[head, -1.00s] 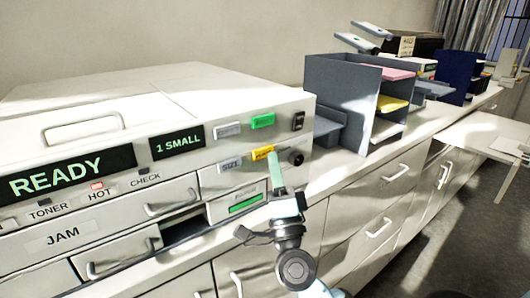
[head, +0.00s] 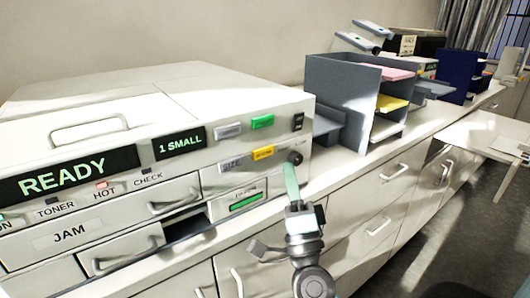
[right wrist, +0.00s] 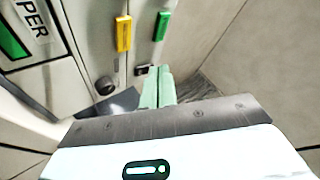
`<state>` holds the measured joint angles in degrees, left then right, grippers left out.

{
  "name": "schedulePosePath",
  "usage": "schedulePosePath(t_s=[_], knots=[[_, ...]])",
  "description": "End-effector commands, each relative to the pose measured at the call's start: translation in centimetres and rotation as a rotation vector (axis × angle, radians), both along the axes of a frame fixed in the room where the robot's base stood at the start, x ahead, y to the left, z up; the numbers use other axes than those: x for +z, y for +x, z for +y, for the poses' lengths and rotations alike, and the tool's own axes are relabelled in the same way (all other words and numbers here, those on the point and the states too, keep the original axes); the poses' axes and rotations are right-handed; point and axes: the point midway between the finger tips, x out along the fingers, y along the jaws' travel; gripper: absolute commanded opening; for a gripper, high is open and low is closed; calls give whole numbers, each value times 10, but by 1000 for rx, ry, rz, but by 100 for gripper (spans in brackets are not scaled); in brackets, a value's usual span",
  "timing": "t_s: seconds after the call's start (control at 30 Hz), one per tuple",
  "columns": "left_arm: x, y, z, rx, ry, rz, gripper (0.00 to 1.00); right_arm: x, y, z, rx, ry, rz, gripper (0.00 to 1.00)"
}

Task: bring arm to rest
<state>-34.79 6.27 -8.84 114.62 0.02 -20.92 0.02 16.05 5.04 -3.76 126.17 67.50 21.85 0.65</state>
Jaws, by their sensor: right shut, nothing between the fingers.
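My right gripper (head: 291,184) is in front of the right end of a white copier (head: 130,170) in the head view. Its pale green fingers are together and hold nothing. The fingertips are just below the copier's dark round knob (head: 295,158). In the right wrist view, the closed fingers (right wrist: 158,88) point towards the gap beside the copier, with the knob (right wrist: 105,85) and the yellow button (right wrist: 123,33) to their left. I cannot tell whether the fingers touch anything. My left gripper is not in view.
The copier's panel reads READY and 1 SMALL, with a green button (head: 262,122). A grey paper sorter (head: 340,85) with coloured sheets stands right of it on the counter. White drawers (head: 375,215) with handles lie below. Open floor (head: 445,235) is at the right.

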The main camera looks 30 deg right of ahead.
Motion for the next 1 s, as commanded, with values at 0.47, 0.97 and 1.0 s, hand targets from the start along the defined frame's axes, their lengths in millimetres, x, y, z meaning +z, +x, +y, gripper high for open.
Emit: schedulePosePath(t_s=[0.47, 0.97, 1.0], knots=[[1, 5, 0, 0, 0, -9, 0, 0, 0, 0, 0, 0, 0, 0], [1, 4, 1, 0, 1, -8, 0, -32, -1, 15, 2, -115, 106, 0], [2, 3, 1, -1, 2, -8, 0, -48, -2, 23, 5, -170, 158, 0]])
